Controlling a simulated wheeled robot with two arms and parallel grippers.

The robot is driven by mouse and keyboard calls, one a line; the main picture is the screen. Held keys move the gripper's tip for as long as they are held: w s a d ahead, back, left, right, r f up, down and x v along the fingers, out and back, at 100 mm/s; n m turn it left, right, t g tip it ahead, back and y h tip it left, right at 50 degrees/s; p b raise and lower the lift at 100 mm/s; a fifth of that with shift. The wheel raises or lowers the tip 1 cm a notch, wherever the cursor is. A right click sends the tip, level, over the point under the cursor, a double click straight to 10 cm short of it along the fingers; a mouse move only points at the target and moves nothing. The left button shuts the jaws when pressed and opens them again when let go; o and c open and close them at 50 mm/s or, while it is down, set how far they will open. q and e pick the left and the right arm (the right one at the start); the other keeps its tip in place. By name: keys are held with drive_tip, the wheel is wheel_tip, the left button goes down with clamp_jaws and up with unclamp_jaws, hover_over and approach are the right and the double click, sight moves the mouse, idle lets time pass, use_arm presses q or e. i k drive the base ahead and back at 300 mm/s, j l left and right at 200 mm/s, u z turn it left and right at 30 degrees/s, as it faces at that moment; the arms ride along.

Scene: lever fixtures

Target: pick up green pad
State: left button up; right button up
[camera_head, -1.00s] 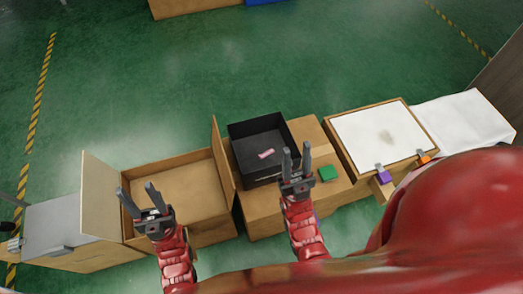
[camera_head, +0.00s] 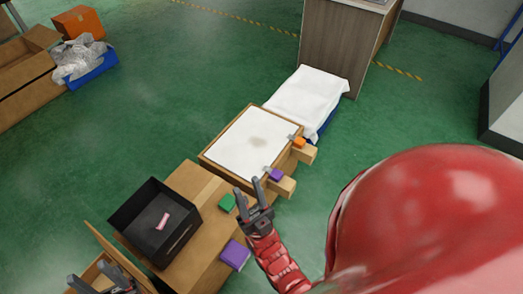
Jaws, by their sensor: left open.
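The green pad (camera_head: 227,202) lies on the cardboard box top (camera_head: 190,178), right of the black bin. My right gripper (camera_head: 248,186) is open, its two fingers spread and nothing between them. In the picture it appears just right of the green pad; its height above the box is hard to tell. My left gripper (camera_head: 88,273) is open at the bottom left, over the open cardboard box, and partly cut off by the frame edge.
The black bin (camera_head: 180,241) holds a pink item (camera_head: 162,221). A purple block (camera_head: 235,254) lies near the box's front edge. A white-topped wooden tray (camera_head: 245,141) stands at the right, with purple (camera_head: 275,174) and orange (camera_head: 299,143) pieces at its front edge.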

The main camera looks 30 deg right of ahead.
sight(228, 204)
drive_tip(key=z, duration=0.6)
drive_tip(key=k+j, duration=0.15)
drive_tip(key=k, duration=0.4)
drive_tip(key=k+j+z, duration=0.1)
drive_tip(key=k, duration=0.5)
